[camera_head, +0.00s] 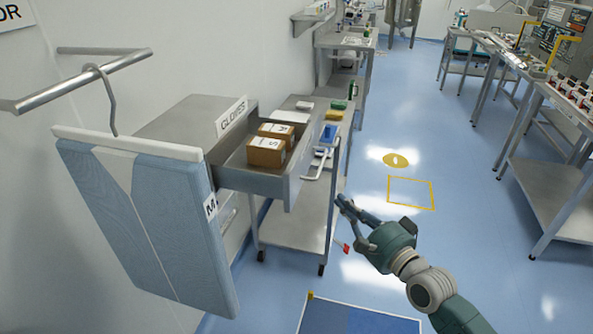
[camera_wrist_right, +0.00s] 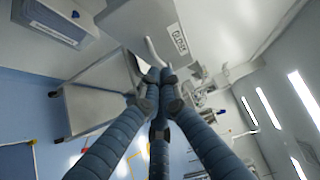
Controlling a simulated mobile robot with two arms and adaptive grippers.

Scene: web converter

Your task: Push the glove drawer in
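The glove drawer (camera_head: 291,188) stands pulled out of a grey cabinet (camera_head: 180,118), with a GLOVES label (camera_head: 231,116) above it. It holds cardboard boxes (camera_head: 266,151) marked S and M. A pale curved handle (camera_head: 317,164) is on its front. The cabinet's GLOVES label also shows in the right wrist view (camera_wrist_right: 179,40). My right gripper (camera_head: 346,208) is in front of the drawer, to its right and apart from it in the head view. In the right wrist view its fingertips (camera_wrist_right: 160,78) meet with nothing visible between them. My left gripper is out of view.
A grey wheeled cart (camera_head: 292,226) stands just behind the drawer. A blue garment (camera_head: 170,215) hangs from a rail (camera_head: 85,85) at the left. A blue mat (camera_head: 355,320) lies on the floor in front. Benches (camera_head: 555,185) line the right; the aisle is clear.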

